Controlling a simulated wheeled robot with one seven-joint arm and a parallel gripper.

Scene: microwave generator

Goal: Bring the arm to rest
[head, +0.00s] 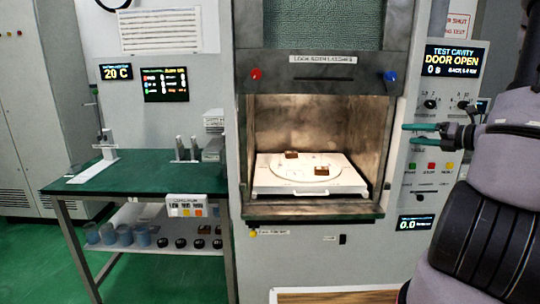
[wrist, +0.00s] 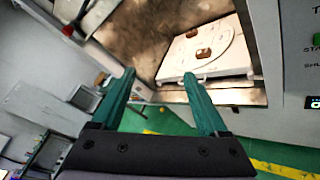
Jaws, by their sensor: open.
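My gripper (head: 410,137) is at the right in the head view, in front of the control panel beside the open test cavity. Its two green fingers point left. In the wrist view my gripper (wrist: 160,84) has its fingers well apart, with nothing between them. My grey and black arm (head: 505,185) fills the right edge of the head view.
The test cavity (head: 261,137) is open and lit. A white tray (head: 268,183) with a round plate (head: 303,170) is inside, holding two brown blocks (head: 292,155). A green-topped bench (head: 130,178) stands left. Green floor (head: 55,245) is clear at lower left.

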